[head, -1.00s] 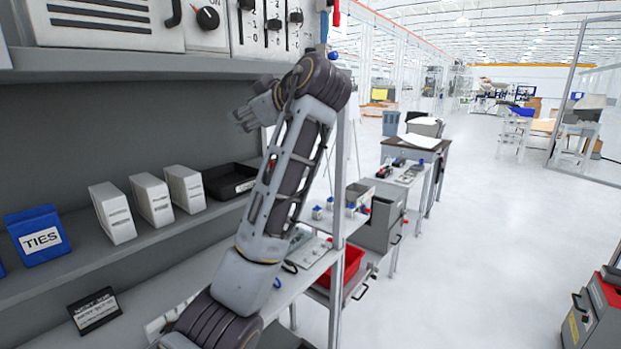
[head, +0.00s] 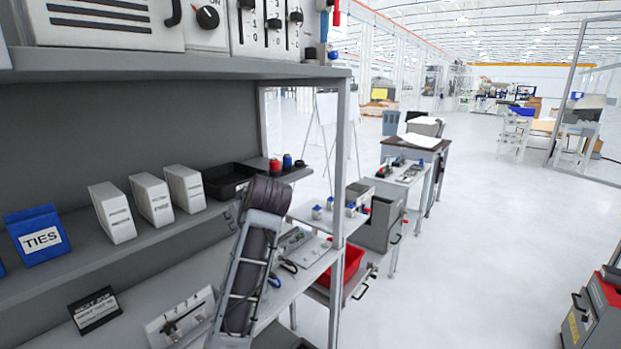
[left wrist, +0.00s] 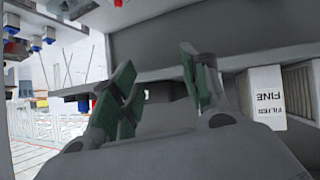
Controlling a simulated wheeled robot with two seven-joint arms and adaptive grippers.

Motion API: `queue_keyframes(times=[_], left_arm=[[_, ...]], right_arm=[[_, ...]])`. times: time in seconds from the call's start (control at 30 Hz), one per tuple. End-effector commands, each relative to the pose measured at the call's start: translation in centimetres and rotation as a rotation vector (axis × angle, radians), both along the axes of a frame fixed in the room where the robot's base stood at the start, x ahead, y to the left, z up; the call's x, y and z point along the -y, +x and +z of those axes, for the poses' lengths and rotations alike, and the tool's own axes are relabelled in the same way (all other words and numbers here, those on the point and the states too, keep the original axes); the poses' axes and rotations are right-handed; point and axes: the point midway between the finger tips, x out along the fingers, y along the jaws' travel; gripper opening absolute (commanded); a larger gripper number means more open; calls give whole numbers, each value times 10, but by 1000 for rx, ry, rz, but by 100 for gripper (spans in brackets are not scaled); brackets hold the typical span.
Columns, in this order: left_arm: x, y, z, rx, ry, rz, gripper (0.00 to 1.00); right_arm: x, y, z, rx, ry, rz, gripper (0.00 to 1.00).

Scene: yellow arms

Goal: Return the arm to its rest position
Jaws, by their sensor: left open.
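My left arm (head: 243,275) rises from the bottom of the head view, in front of the shelf unit. Its elbow-like dark joint is at the top, near the end of the middle shelf. My left gripper (left wrist: 155,95) shows in the left wrist view with its green-padded fingers apart and nothing seen between them. In the head view the gripper is mostly hidden behind the arm; only a small grey part shows left of the joint. My right gripper is in neither view.
White boxes (head: 152,199), a blue TIES bin (head: 38,236) and a black tray (head: 228,182) stand on the middle shelf. A FINE FILTER box (left wrist: 266,98) is right of the gripper in the wrist view.

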Motion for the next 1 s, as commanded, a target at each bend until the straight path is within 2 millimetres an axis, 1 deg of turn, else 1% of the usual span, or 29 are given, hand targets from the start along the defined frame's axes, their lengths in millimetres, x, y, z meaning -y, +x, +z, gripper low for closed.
queue_keyframes(times=[0.03, 0.17, 0.4, 0.67, 0.8, 1.0], left_arm=[[-3, -3, -15, -23, 1, -14, 45], [-8, -11, -47, -72, 2, -54, 45], [-18, -31, -103, -160, 3, -126, 45], [-26, -59, -158, -247, 4, -209, 45], [-31, -77, -186, -293, 5, -253, 45], [-36, -105, -221, -353, 4, -319, 45]], right_arm=[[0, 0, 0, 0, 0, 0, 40], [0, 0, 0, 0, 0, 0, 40], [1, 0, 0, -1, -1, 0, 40], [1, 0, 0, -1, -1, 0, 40], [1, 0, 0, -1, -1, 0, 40], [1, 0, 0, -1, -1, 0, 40]])
